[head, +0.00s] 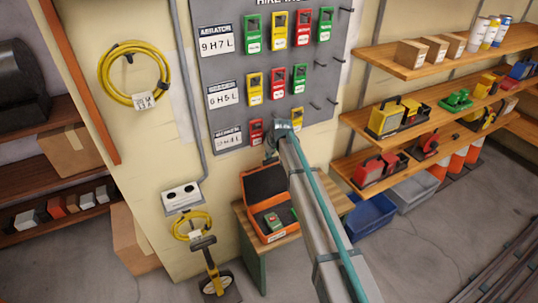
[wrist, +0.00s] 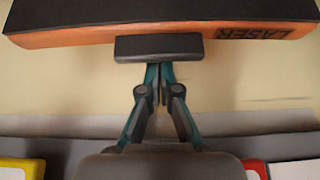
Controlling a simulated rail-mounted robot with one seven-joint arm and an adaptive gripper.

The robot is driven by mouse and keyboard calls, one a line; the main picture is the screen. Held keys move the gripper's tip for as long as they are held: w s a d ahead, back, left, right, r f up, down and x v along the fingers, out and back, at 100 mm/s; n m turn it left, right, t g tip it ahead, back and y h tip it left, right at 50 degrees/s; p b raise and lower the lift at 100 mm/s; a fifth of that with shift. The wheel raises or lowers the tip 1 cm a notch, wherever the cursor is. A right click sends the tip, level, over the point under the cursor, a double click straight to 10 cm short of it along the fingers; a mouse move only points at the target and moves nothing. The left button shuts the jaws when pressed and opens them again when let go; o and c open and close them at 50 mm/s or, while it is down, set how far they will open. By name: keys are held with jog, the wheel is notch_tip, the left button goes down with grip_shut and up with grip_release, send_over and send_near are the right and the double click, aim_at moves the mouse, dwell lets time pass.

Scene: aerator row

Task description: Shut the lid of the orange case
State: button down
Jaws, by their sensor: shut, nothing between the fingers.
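The orange case (head: 284,234) stands open on a small wooden bench, with its lid (head: 263,182) raised at the back and the dark inner side showing. A grey-green device (head: 272,221) lies inside the case. My gripper (head: 271,150) is above and behind the raised lid, near the tag board. In the wrist view the lid's orange edge (wrist: 70,38), with upside-down "LASER" lettering, runs across the top.
The hire board (head: 235,115) with red, yellow and green tags is on the wall close behind my gripper. The bench (head: 251,246) stands beside a blue bin (head: 369,216). Shelves with tools (head: 450,105) are on the right. A yellow-handled tool (head: 210,270) stands left of the bench.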

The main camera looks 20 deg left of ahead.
jog(key=shift+s+d+b, duration=0.75)
jog(key=shift+s+d, duration=2.15)
jog(key=shift+d, duration=0.45)
jog(key=s+d+p+v, duration=0.1)
jog(key=p+v, duration=0.1)
jog(key=v, duration=0.5)
jog(key=shift+d, duration=0.2)
jog(key=shift+s+f+p, duration=0.1)
jog(key=shift+p, duration=0.2)
jog(key=s+d+f+m+g+h, duration=0.4)
jog(key=s+d+f+m, duration=0.2)
jog(key=s+d+f, duration=1.75)
jog(key=s+d+f+m+g, duration=0.1)
jog(key=s+d+f, duration=0.3)
jog(key=s, duration=0.6)
jog(key=s+d+f+m+g, duration=0.1)
jog(key=s+d+f+g, duration=0.2)
jog(key=s+d, duration=0.4)
jog(key=s+d+f+m+g, duration=0.1)
jog(key=s+d+f, duration=0.3)
jog(key=s, duration=0.9)
jog(key=d+g, duration=0.1)
jog(key=d, duration=0.1)
jog(key=shift+d+f+m, duration=0.3)
jog(key=shift+f+m, duration=0.1)
